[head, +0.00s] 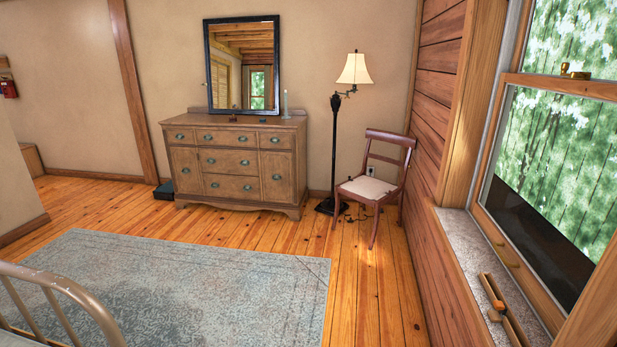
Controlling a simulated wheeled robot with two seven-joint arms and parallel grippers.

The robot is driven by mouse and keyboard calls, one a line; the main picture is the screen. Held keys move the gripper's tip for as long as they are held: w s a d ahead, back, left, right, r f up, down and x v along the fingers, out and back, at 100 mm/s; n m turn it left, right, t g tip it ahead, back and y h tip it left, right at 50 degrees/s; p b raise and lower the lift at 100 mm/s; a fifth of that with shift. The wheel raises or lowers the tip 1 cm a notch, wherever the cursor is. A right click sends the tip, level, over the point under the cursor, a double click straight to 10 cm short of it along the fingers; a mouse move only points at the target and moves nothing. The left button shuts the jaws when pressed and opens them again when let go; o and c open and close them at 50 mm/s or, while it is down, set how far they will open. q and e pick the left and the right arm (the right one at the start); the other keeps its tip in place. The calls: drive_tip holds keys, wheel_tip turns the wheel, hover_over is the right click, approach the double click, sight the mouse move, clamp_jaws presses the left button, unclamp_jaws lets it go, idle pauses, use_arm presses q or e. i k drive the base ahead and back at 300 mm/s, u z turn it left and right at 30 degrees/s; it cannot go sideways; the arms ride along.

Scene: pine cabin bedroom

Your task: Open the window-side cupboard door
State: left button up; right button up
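A brown wooden dresser (237,205) stands against the back wall in the head view. It has drawers in the middle and a cupboard door low on each side. The window-side cupboard door (279,190) is the right one, under a small drawer. It looks shut, and a small dark oval pull shows on it. The left cupboard door (186,184) also looks shut. Neither of my grippers is in view. The dresser is across the room, apart from me.
A bluish rug (190,285) covers the floor ahead. A metal bed frame (65,285) is at the lower left. A chair (367,188) and floor lamp (338,140) stand right of the dresser. Bare floor (345,270) lies between rug and window wall. A windowsill (462,240) is right.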

sight(276, 167)
drive_tip(key=u, duration=0.55)
drive_tip(key=i, duration=4.8)
drive_tip(key=z, duration=1.2)
drive_tip(key=i, duration=0.85)
drive_tip(key=z, duration=0.15)
